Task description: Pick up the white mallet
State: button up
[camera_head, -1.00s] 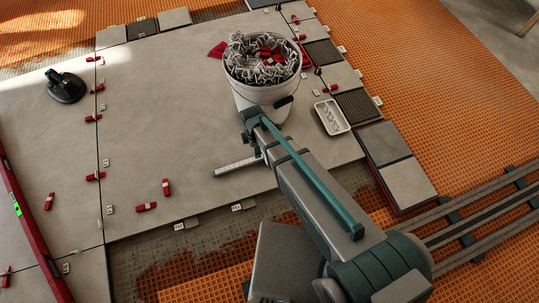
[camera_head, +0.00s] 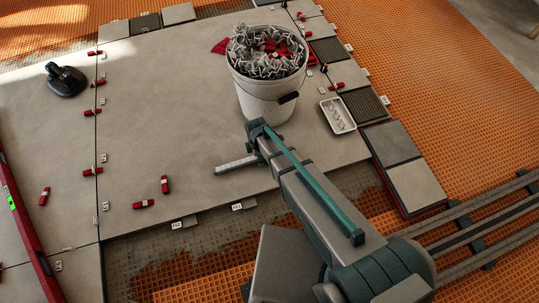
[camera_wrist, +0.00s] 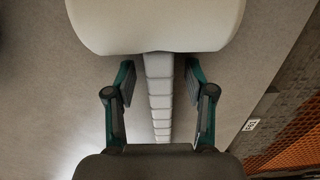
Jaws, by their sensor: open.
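The white mallet lies on the grey tiles. In the wrist view its broad pale head (camera_wrist: 155,22) fills the top and its ribbed light-grey handle (camera_wrist: 160,95) runs down between my fingers. In the head view part of the handle (camera_head: 235,164) sticks out to the left of my arm, and the rest of the mallet is hidden behind the arm. My gripper (camera_wrist: 158,88) is open, with one finger on each side of the handle and a visible gap on both sides.
A white bucket (camera_head: 265,100) full of clips stands just behind my arm. A small white tray (camera_head: 338,115) lies to its right. A black suction cup (camera_head: 66,80) sits at the left. Red wedges are scattered at the left, where a red level (camera_head: 24,225) lies. The tiles left of the handle are clear.

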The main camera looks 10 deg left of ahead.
grip_shut()
jog(key=shift+r, duration=0.1)
dwell(0.4)
